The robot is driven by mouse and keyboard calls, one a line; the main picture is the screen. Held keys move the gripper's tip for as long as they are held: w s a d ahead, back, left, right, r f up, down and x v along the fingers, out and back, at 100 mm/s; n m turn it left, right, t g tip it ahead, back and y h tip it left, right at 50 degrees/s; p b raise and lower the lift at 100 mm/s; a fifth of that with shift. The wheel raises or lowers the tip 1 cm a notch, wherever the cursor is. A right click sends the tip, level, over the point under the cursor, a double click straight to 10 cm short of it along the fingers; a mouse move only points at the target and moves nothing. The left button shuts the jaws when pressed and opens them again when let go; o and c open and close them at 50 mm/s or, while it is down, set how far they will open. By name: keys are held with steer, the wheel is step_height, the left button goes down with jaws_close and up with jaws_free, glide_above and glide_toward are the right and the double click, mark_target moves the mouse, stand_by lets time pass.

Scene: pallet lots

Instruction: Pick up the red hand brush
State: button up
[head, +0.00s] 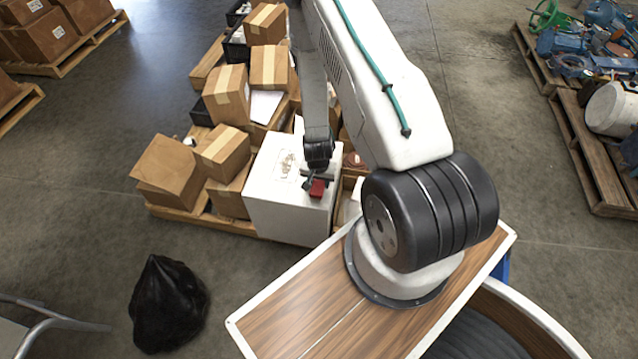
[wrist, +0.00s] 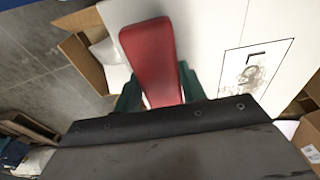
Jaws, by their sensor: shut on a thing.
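The red hand brush (head: 318,188) shows in the head view as a small red block at my gripper, over the top of a white box. In the wrist view the red brush (wrist: 152,55) stands out between the green fingers, and the gripper body hides its near end. My gripper (head: 312,180) is shut on the brush; its fingers also show in the wrist view (wrist: 158,88). The white box (head: 290,205) with a printed label lies beneath. I cannot tell whether the brush touches the box top.
Several cardboard boxes (head: 222,150) are piled on the wooden pallet (head: 215,221) left of and behind the white box. A black bag (head: 168,303) lies on the floor at front left. Another pallet (head: 590,150) with blue machine parts and a white bucket (head: 610,108) stands at right. Floor between is clear.

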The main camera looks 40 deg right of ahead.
mark_target(322, 182)
steer(key=r, duration=0.1)
steer(key=s+r, duration=0.1)
steer(key=shift+s+d+r, duration=0.1)
steer(key=shift+s+r, duration=0.05)
steer(key=shift+r, duration=0.2)
steer(key=s+d+r, duration=0.1)
steer(key=s+d, duration=0.2)
steer(key=s, duration=1.1)
steer(key=shift+s+d+r, duration=0.15)
steer(key=shift+s+d, duration=0.05)
steer(key=shift+d, duration=0.05)
